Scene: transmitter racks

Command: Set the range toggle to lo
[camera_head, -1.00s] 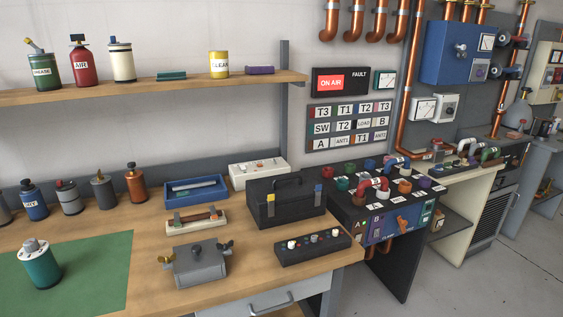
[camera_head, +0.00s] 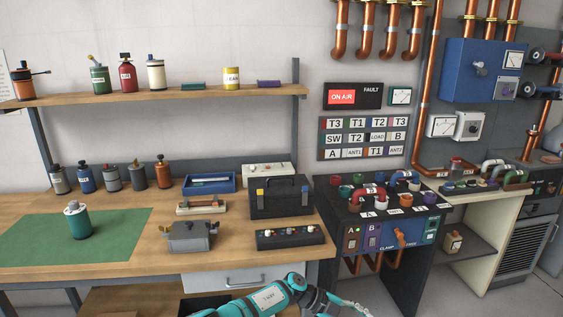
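No label reading range or lo is legible, so I cannot tell which switch is the range toggle. Small controls show on the low black box (camera_head: 291,238) at the front right of the bench and on the white box (camera_head: 267,174) at the back. One teal arm of mine reaches in at the bottom edge, coming from the left. My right gripper is not in view.
The wooden bench (camera_head: 130,262) holds a green mat (camera_head: 115,250) with a teal canister, a grey box (camera_head: 191,237), a blue tray (camera_head: 209,191) and a black case (camera_head: 281,210). Copper pipes (camera_head: 420,90) and a blue wall cabinet (camera_head: 475,72) are at the right.

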